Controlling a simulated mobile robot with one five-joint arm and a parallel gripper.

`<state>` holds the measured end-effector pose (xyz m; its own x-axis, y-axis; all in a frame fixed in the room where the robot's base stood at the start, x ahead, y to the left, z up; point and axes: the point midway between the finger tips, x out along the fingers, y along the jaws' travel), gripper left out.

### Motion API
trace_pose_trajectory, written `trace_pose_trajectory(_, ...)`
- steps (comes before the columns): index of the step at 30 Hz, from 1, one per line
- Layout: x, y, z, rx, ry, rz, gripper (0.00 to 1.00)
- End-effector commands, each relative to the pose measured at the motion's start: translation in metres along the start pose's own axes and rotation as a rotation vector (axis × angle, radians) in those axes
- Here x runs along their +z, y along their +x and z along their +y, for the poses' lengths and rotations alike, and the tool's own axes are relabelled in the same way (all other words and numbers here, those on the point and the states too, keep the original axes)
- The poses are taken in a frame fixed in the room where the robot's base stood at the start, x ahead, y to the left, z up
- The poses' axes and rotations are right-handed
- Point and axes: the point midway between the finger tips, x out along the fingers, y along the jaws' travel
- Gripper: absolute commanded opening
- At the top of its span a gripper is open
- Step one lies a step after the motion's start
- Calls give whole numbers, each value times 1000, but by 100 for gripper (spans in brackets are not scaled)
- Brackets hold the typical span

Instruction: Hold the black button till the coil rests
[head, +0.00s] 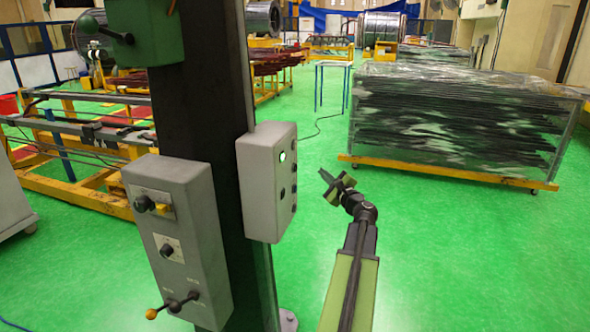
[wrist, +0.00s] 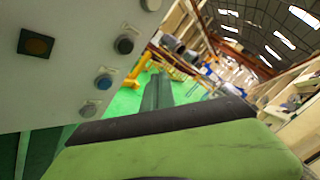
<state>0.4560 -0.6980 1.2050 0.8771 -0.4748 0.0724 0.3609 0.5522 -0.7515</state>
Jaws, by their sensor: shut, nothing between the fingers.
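The grey control box (head: 265,185) hangs on the dark column, with a lit pale-green lamp and dark buttons down its side. In the wrist view its panel (wrist: 55,70) fills the upper left. My gripper (head: 323,177) is shut and empty, to the right of the box and apart from the black button. Large reels (head: 384,27) stand far back; I cannot tell which coil is meant.
A lower grey box (head: 180,235) with knobs and a yellow-tipped lever is at the column's left. A wrapped stack (head: 455,120) on a yellow frame stands at the right. A yellow rail frame (head: 75,180) is at the left. Green floor is clear around my arm.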

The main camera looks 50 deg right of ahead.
Motion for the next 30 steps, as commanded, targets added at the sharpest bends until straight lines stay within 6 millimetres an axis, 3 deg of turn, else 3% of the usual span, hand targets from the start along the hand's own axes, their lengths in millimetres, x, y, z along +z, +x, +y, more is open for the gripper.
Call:
trace_pose_trajectory(12,29,39,29,2,-1,-3,0)
trace_pose_trajectory(30,34,45,34,2,-1,-2,0)
